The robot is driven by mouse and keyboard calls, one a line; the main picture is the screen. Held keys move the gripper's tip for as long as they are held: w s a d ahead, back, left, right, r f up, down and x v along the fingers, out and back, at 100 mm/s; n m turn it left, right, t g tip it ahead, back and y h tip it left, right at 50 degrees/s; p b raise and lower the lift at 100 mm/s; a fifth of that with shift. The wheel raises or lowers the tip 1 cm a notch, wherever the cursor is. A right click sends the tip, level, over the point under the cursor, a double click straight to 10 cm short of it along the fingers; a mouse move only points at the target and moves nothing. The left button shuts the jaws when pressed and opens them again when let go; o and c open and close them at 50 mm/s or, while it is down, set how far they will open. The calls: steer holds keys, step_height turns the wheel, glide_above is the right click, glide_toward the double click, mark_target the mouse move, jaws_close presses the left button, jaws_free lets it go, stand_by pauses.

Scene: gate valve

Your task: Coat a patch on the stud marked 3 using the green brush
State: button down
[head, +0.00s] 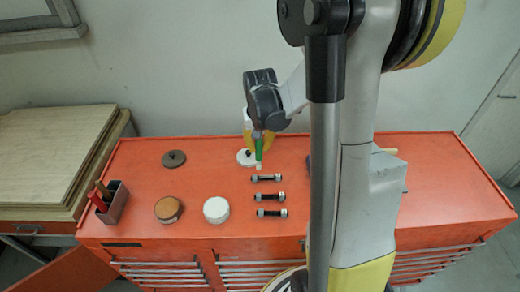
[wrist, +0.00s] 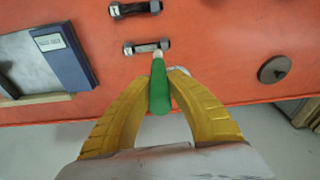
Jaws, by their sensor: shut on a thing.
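My gripper (wrist: 160,78) is shut on the green brush (wrist: 159,92); its yellow fingers close around the green handle. In the head view the green brush (head: 259,148) points down, its pale tip just behind the left end of the rearmost stud (head: 267,178). In the wrist view the tip appears close to or over one end of that stud (wrist: 146,47); I cannot tell whether it touches. Two more dark studs with pale nuts, the middle one (head: 270,197) and the front one (head: 271,213), lie in front. I cannot read which stud is marked 3.
The red cabinet top (head: 340,160) carries a brown-topped round pot (head: 168,209), a white-topped pot (head: 216,210), a dark disc (head: 174,158) and a grey holder (head: 112,203) with a red-handled tool. A wall stands behind.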

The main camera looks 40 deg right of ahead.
steer(key=shift+r+p, duration=0.85)
steer(key=shift+r, duration=0.8)
steer(key=shift+f, duration=0.1)
